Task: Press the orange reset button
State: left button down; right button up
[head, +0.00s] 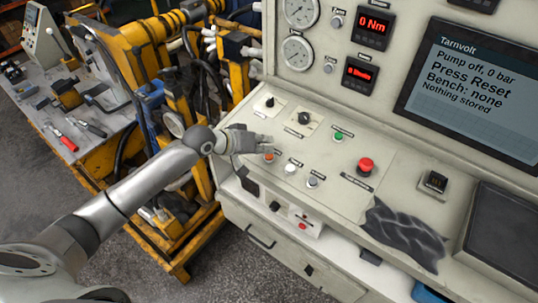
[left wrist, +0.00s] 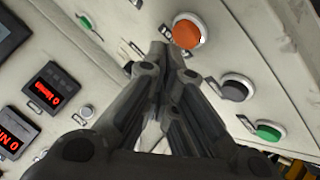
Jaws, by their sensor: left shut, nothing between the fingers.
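The orange button (head: 268,157) is small and sits near the left end of the front row on the sloped control panel (head: 330,160). My left gripper (head: 270,142) is over the panel just behind this button, fingers together and empty. In the left wrist view the orange button (left wrist: 187,31) is large, with a pale collar, just beyond and right of the closed fingertips (left wrist: 164,52). A small gap shows there; the height above the panel is hard to tell. The screen (head: 475,85) reads "Pump off, 0 bar", "Press Reset". My right gripper is not in view.
A white button (head: 290,168) and a grey button (head: 312,181) continue the row. A green button (head: 338,136) and a red mushroom button (head: 365,167) stand to the right. Dark knobs (head: 303,118) sit behind my gripper. A dark cloth (head: 405,235) lies at the panel's front edge.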

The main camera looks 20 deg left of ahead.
aim_at(264, 159)
pick_arm(q)
jog(key=shift+f, duration=0.25)
jog(key=shift+f, duration=0.45)
dwell(0.7)
jog(key=shift+r, duration=0.1)
jog(key=shift+s+r+p, duration=0.1)
jog(key=shift+r+p, duration=0.65)
jog(key=shift+p, duration=0.05)
notch_tip(264, 159, up, 2)
jog(key=p, duration=0.2)
jog(key=shift+s+r+p, duration=0.1)
jog(key=shift+r+p, duration=0.15)
jog(key=shift+p, duration=0.15)
jog(key=shift+s+a+r+p, duration=0.1)
jog(key=shift+r+p, duration=0.35)
jog(key=shift+r, duration=0.15)
jog(key=shift+s+a+r+p, duration=0.1)
jog(key=shift+r+p, duration=0.35)
jog(key=shift+r, duration=0.15)
